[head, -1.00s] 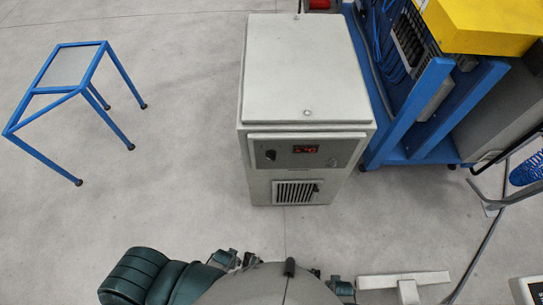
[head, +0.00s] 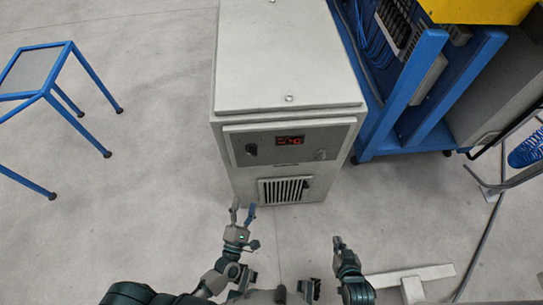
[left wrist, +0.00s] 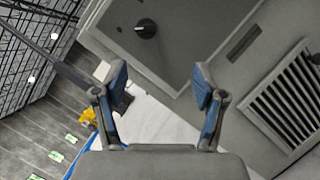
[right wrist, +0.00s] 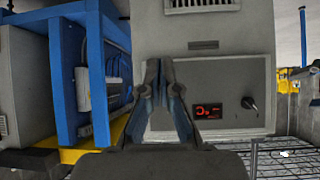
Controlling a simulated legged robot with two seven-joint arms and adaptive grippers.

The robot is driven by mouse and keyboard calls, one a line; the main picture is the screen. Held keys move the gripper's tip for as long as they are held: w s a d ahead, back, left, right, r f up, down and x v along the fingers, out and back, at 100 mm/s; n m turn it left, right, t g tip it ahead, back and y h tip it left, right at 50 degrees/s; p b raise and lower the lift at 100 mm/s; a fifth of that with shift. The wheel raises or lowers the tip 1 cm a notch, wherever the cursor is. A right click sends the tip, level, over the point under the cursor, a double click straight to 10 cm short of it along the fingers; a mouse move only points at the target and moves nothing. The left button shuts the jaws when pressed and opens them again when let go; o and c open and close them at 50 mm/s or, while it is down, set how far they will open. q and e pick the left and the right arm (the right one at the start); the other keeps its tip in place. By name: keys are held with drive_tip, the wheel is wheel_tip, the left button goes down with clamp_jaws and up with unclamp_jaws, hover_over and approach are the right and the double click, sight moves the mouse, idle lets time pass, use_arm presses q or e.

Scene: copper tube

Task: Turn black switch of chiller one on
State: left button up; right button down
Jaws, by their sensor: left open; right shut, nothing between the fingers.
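The chiller (head: 285,60) is a light grey box standing on the floor ahead. My left gripper (head: 243,207) is open and empty, in front of and below the panel's left part, apart from the chiller. In the left wrist view the black switch (left wrist: 146,28) lies beyond the fingers, up and left. My right gripper (head: 338,243) is shut and empty, lower right. In the right wrist view the switch (right wrist: 249,103) is right of the fingers.
A vent grille (head: 284,190) is below the panel. A blue frame (head: 405,100) with cables and a yellow top stands close on the right. A blue stool (head: 60,85) is at the left. Floor between stool and chiller is clear.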

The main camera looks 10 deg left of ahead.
use_arm(q)
drive_tip(key=n+y, duration=0.1)
drive_tip(key=n, duration=0.1)
approach(252, 155)
drive_tip(key=shift+t, duration=0.3)
drive_tip(key=x, duration=0.9)
drive_tip(key=shift+w+f, duration=0.2)
drive_tip(key=shift+f, duration=0.05)
drive_tip(key=shift+w+a, duration=0.1)
drive_tip(key=shift+w, duration=0.25)
use_arm(e)
drive_tip(key=shift+s+r+g, duration=0.3)
drive_tip(key=shift+s+r, duration=0.05)
drive_tip(key=shift+s, duration=0.15)
use_arm(q)
drive_tip(key=shift+r, duration=0.1)
drive_tip(key=c, duration=1.1)
use_arm(e)
drive_tip(key=shift+d, duration=0.1)
